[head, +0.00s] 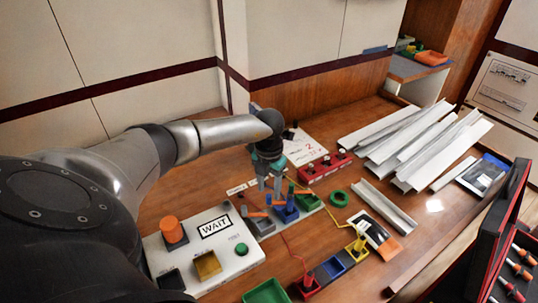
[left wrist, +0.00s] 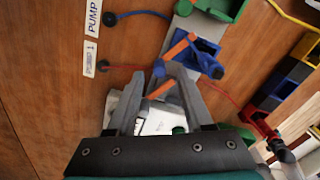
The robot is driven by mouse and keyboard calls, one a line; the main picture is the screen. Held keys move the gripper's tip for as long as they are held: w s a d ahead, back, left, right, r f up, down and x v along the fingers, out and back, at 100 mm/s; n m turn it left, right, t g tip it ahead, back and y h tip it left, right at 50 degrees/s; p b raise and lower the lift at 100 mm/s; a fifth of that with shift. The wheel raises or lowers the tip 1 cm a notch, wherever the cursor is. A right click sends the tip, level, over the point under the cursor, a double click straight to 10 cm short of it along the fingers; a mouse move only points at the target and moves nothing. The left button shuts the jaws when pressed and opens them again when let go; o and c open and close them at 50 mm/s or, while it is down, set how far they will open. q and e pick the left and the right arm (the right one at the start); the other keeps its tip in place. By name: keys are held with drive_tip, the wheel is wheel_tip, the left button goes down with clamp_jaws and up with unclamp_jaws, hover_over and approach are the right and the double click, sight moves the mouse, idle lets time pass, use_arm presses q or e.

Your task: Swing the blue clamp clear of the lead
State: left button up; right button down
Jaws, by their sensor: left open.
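The blue clamp (head: 285,213) sits in a row between a grey block (head: 259,228) and a green one (head: 308,203). In the left wrist view the blue clamp (left wrist: 205,60) has a blue arm and an orange bar across it. My left gripper (head: 269,187) is open, with its fingers pointing down over this row. In the left wrist view a small blue end lies near the fingertips of my left gripper (left wrist: 159,76); I cannot tell whether they touch it. A red lead (left wrist: 130,67) and a blue lead (left wrist: 143,13) run towards the row. My right gripper is not in view.
A white WAIT panel (head: 235,256) with an orange knob (head: 173,229) stands left of the row. A red block (head: 325,167) is behind it. A green ring (head: 340,199) and a yellow clamp (head: 357,247) lie right. Metal channels (head: 415,140) cover the back right.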

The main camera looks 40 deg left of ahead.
sight(269, 195)
use_arm(q)
wheel_tip(269, 195, up, 13)
drive_tip(key=p, duration=0.1)
drive_tip(key=shift+p, duration=0.3)
idle(0.4)
